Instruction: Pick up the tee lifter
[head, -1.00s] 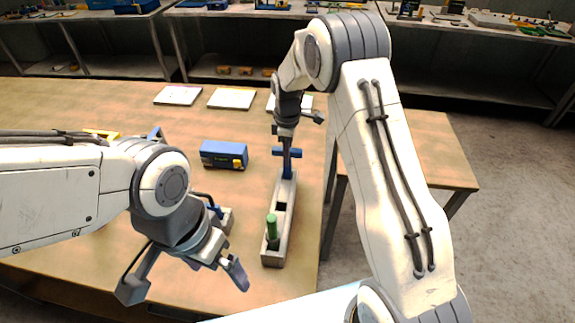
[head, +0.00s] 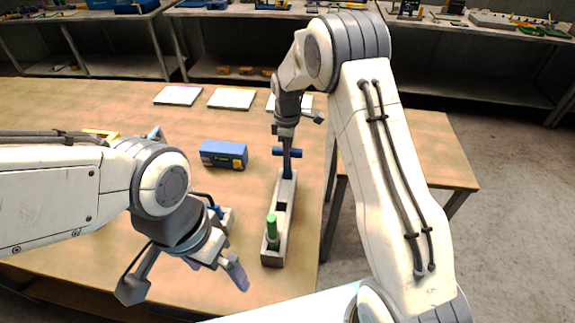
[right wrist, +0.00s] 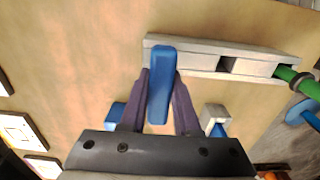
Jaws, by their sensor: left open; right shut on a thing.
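The tee lifter (head: 294,153) is a blue tool with a crossbar on an upright stem, standing at the far end of a long grey rack (head: 270,260). My right gripper (head: 287,148) comes down on it from above and is shut on its crossbar. In the right wrist view, the blue bar (right wrist: 160,85) sits between the two fingers. The lower stem is hidden in the rack, and I cannot tell if it is raised at all. My left gripper (head: 190,285) is open and empty over the table's near side, left of the rack.
A green peg (head: 271,227) stands in the rack's near end, with an empty hole between. A blue box (head: 223,154) lies left of the rack. A small grey block with blue (head: 226,217) is partly behind my left gripper. White sheets (head: 231,98) lie at the back.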

